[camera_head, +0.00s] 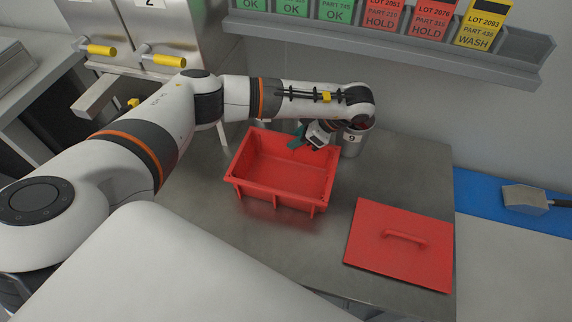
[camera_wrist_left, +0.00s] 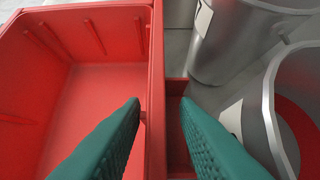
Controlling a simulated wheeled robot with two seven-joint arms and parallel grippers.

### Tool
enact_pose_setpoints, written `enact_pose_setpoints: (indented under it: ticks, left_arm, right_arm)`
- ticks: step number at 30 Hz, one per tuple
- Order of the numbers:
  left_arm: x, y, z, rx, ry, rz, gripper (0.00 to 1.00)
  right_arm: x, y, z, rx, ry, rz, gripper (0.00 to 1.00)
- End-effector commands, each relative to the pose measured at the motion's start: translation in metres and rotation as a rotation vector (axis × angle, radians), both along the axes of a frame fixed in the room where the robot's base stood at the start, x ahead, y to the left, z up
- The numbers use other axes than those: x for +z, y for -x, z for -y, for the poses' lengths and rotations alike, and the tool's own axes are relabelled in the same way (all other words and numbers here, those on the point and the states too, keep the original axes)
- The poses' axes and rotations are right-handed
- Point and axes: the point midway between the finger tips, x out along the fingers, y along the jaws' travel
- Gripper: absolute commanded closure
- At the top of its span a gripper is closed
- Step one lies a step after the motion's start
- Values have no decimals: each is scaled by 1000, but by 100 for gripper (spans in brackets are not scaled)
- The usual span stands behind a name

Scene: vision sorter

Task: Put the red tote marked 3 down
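The red tote (camera_head: 283,193) is an open, empty tray that appears to rest level on the grey metal table. No number 3 shows on its visible sides. My left gripper (camera_head: 299,142) is at its far rim, toward the right. In the left wrist view the tote wall (camera_wrist_left: 157,90) stands between the two green fingers of my left gripper (camera_wrist_left: 160,103). One finger is inside the tote and one outside, with visible gaps to the wall, so the gripper looks open around it. My right gripper is not in view.
A metal can marked 9 (camera_head: 352,143) stands close behind the gripper; cans (camera_wrist_left: 222,45) also crowd the outer finger in the wrist view. A red lid with a handle (camera_head: 400,262) lies at the right. A label rack (camera_head: 400,46) hangs above. Table space in front is clear.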

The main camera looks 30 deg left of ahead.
Motion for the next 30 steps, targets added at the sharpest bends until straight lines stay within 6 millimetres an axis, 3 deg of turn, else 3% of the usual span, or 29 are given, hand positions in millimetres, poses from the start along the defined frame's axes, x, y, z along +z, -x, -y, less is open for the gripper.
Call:
enact_pose_setpoints:
  ticks: [1, 5, 20, 30]
  left_arm:
    - [0, 0, 0, 0, 0, 0, 81]
    - [0, 0, 0, 0, 0, 0, 100]
    - [5, 2, 1, 0, 0, 2, 100]
    - [60, 2, 1, -1, -2, 6, 100]
  right_arm:
    - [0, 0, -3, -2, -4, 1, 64]
    - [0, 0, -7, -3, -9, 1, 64]
    - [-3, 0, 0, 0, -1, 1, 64]
    - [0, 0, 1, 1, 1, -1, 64]
